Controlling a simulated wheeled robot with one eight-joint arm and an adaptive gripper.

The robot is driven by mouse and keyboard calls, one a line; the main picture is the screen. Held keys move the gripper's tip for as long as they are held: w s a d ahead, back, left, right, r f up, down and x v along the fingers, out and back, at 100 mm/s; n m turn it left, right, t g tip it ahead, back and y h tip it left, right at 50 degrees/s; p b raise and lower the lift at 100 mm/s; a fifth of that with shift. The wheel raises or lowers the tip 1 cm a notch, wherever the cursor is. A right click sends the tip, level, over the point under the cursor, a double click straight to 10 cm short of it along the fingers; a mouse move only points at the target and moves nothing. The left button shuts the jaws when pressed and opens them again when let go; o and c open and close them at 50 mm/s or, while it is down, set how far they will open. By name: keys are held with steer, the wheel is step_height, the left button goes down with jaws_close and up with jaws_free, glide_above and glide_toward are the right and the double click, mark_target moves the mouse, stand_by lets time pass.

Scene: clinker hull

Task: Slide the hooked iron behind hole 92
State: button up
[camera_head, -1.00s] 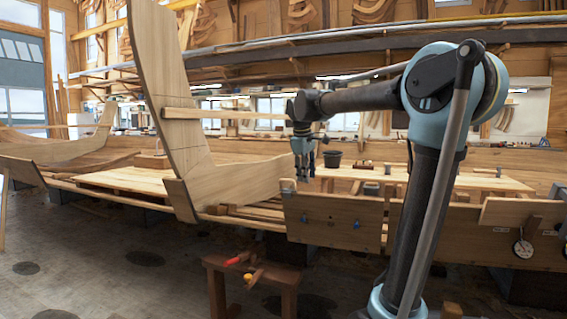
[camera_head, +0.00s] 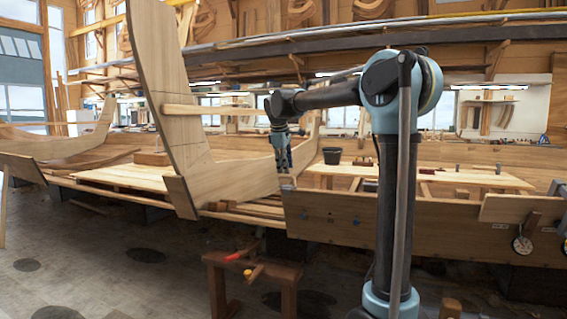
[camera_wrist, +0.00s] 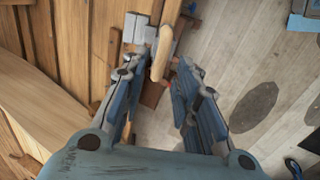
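My gripper (camera_head: 284,165) points down just above the left end of the near hull plank (camera_head: 330,220) in the head view. In the wrist view its fingers (camera_wrist: 155,75) are spread apart, with nothing clearly held between them. A pale wooden piece (camera_wrist: 163,52) and grey blocks (camera_wrist: 138,28) lie beyond the fingertips, near the hull edge. I cannot make out a hooked iron for certain. A red-handled tool (camera_head: 234,257) and a yellow-ended tool (camera_head: 248,272) lie on the low wooden stool (camera_head: 222,264). Small marks show on the plank, but no hole number is legible.
The tall curved stem (camera_head: 165,85) rises left of my gripper. A dark bucket (camera_head: 332,155) stands on the boards behind. The floor (camera_head: 120,270) at front left is clear.

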steer(key=shift+x, duration=2.5)
steer(key=shift+c, duration=0.5)
jaws_close()
